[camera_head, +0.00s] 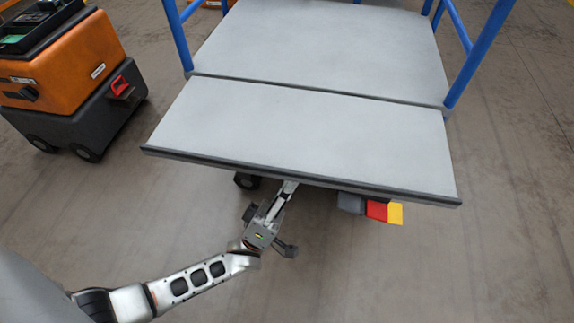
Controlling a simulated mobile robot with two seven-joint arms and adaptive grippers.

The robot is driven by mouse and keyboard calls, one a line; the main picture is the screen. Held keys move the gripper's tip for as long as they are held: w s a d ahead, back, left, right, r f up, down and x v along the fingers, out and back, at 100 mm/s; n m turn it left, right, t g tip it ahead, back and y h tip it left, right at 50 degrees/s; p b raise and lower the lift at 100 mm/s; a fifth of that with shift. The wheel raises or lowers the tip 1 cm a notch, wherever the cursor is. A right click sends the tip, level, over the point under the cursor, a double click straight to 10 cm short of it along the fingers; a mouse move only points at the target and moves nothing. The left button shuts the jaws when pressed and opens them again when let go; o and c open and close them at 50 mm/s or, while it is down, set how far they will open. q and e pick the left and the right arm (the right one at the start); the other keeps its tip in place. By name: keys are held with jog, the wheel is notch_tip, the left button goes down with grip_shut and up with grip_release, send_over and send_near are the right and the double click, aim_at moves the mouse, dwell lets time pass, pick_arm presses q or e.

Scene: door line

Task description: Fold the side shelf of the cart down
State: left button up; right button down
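The cart's side shelf (310,130) is a light grey panel with a dark front edge. It is raised, about level with the cart's deck (320,45), and a thin dark seam divides them. My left gripper (268,231) is below the shelf's front edge, left of its middle. Its dark fingers look spread apart. A pale strut-like part (284,194) runs from between the fingers up under the shelf edge. I cannot tell whether the fingers touch it, and its upper end is hidden by the shelf. My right gripper is not in view.
Blue posts (474,55) rise at the deck's sides. Grey, red (376,210) and yellow (396,214) parts show under the shelf's front edge at right. A dark caster (246,181) is under the shelf. An orange and black machine (75,85) stands at left. The floor in front and at right is clear.

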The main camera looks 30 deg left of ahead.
pick_arm(q)
jog(key=v, duration=1.2)
